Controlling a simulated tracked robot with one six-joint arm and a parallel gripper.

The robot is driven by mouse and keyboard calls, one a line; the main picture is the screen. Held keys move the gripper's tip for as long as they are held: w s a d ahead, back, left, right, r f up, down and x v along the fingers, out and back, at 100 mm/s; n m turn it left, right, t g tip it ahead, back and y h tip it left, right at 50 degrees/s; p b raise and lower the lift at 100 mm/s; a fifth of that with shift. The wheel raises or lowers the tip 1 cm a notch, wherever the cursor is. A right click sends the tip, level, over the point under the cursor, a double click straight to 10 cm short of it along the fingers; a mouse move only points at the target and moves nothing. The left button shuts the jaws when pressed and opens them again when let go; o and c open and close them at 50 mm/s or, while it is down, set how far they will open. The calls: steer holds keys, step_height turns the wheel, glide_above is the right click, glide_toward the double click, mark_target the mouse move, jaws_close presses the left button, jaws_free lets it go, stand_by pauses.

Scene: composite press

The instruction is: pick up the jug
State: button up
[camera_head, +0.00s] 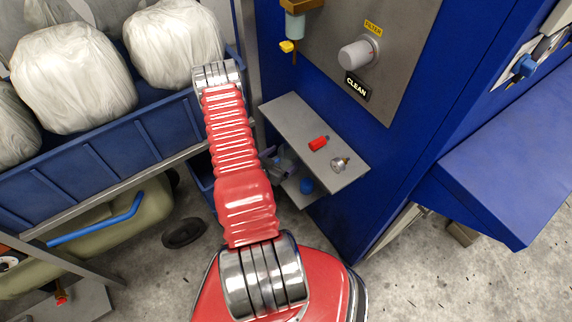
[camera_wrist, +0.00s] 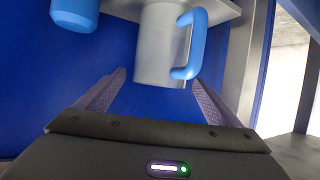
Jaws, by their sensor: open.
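The jug (camera_wrist: 160,50) has a grey body and a blue handle on its right side in the wrist view. My gripper (camera_wrist: 158,78) is open, with one finger on each side of the jug's lower part. Whether the fingers touch it or are still short of it, I cannot tell. In the head view my red arm hides most of that area, and I cannot make out the jug clearly.
A blue container (camera_wrist: 75,12) is left of the jug; a blue object (camera_head: 306,185) shows on the lower shelf. A blue bin (camera_head: 100,170) with white bags stands left.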

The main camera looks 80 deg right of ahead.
steer(key=x, duration=0.2)
steer(key=shift+s+d+f, duration=0.1)
steer(key=shift+s+d, duration=0.05)
steer(key=shift+d, duration=0.25)
steer(key=shift+c, duration=0.3)
steer(key=c, duration=1.5)
